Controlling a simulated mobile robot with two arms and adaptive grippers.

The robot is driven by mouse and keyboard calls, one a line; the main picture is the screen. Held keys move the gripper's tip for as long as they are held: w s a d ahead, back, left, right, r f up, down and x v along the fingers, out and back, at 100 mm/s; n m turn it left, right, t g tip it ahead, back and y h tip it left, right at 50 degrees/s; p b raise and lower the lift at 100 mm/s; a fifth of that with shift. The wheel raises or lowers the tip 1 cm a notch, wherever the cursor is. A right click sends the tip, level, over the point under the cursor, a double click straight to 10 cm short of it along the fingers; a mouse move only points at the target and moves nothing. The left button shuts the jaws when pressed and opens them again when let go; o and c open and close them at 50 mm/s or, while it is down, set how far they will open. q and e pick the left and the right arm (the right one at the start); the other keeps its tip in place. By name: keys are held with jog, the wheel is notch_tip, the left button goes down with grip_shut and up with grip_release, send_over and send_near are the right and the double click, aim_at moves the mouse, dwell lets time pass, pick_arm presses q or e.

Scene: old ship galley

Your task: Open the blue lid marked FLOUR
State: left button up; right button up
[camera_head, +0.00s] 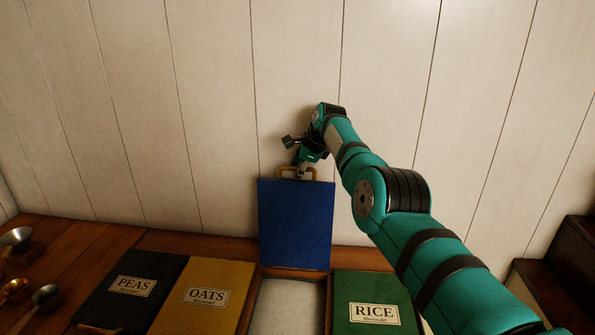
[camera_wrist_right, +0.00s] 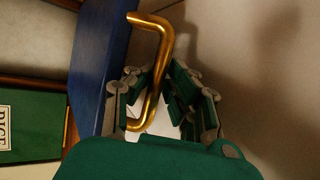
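The blue lid (camera_head: 296,222) stands raised, close to upright, at the back of its bin, near the wall. No FLOUR label shows on the side facing me. Its brass handle (camera_head: 297,169) is at its top edge. The open bin below holds white contents (camera_head: 287,303). My right gripper (camera_head: 303,165) is at the handle. In the right wrist view, the brass handle (camera_wrist_right: 161,70) runs between the fingers of my right gripper (camera_wrist_right: 158,80), whose tips are close on both sides of it. The blue lid (camera_wrist_right: 97,65) is left of them. My left gripper is not in view.
A black PEAS lid (camera_head: 128,283) and a yellow OATS lid (camera_head: 205,296) lie left of the open bin, and a green RICE lid (camera_head: 364,290) lies right. Metal scoops (camera_head: 17,238) are at far left. Dark wooden steps (camera_head: 566,270) are at right. The panelled wall (camera_head: 220,100) is close behind.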

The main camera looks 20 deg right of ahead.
jog(key=o, duration=0.4)
jog(key=shift+s+r, duration=0.15)
jog(key=shift+r, duration=0.2)
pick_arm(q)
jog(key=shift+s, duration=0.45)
pick_arm(e)
jog(key=shift+s+f, duration=0.1)
jog(key=shift+f, duration=0.1)
jog(key=shift+s+r, duration=0.15)
jog(key=shift+r, duration=0.3)
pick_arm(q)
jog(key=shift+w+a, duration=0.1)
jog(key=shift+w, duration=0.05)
pick_arm(e)
jog(key=v, duration=1.1)
jog(key=shift+s, duration=0.2)
